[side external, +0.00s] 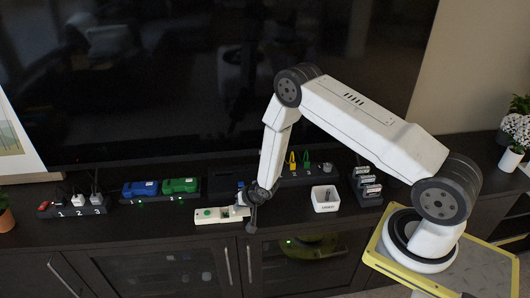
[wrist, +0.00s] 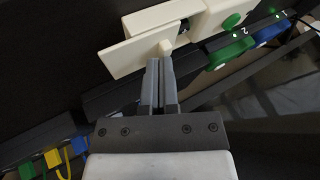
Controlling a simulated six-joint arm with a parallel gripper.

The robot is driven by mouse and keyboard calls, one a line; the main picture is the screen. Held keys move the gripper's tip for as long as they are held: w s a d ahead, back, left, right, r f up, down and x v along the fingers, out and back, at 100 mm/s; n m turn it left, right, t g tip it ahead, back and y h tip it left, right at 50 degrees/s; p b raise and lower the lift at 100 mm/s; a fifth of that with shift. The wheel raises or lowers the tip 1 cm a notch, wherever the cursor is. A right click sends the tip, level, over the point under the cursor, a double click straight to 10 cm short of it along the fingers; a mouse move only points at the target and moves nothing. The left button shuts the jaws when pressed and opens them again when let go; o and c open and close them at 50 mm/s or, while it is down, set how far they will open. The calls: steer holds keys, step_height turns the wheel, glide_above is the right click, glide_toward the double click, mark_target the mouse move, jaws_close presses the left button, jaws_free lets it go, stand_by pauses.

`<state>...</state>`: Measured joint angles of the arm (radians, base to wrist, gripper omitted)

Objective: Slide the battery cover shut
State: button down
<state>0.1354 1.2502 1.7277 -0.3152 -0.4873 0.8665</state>
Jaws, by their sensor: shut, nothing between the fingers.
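A cream battery device with a green button (side external: 210,214) lies near the front edge of the dark cabinet top. Its body also shows at the top of the wrist view (wrist: 212,16). The battery cover (wrist: 130,54) is a flat cream plate with a small raised tab (wrist: 165,47), and it sticks out past the body. Whether the cover sits in its rails is unclear. My gripper (wrist: 158,62) is shut and empty, its fingertips close to the tab; contact is unclear. In the side view, my gripper (side external: 249,208) hides the device's right end.
Blue (side external: 140,188) and green (side external: 180,185) units sit in a numbered dock behind. A numbered power strip (side external: 75,208) stands left. A small white box (side external: 325,198) and a dark rack (side external: 367,186) stand right. The television (side external: 190,80) rises behind.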

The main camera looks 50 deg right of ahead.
steer(key=shift+w+a, duration=0.95)
steer(key=shift+a, duration=0.1)
steer(key=shift+d, duration=0.1)
steer(key=shift+s+d, duration=1.4)
steer(key=v, duration=1)
steer(key=shift+a+r, duration=0.1)
